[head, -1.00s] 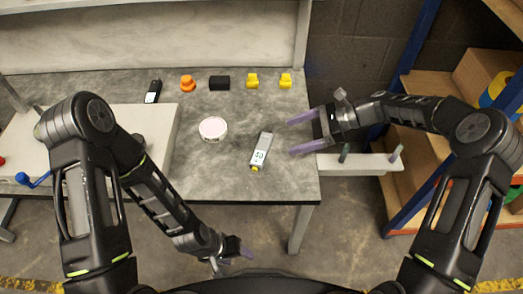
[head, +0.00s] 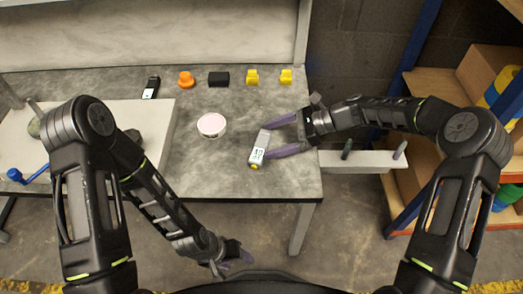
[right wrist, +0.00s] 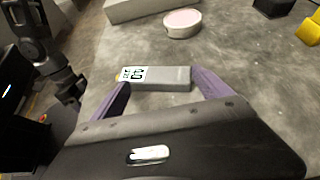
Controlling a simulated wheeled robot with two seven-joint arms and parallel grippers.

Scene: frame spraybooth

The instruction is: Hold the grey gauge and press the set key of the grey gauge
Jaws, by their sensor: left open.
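The grey gauge (head: 263,143) lies flat on the bench near its right front. Its white display faces up and a small yellow key (head: 255,166) is at its near end. My right gripper (head: 272,137) is open, its purple fingers reaching in from the right at the gauge. In the right wrist view the grey gauge (right wrist: 168,79) lies between the two spread fingertips (right wrist: 162,82), one near each end; I cannot tell whether they touch it. My left gripper (head: 238,257) is open and empty, low in front of the bench.
A round pinkish-white disc (head: 211,125) lies left of the gauge. A dark gauge (head: 151,88), an orange piece (head: 186,79), a black block (head: 219,79) and two yellow pieces (head: 252,77) line the back. A narrow shelf (head: 365,161) juts out right of the bench.

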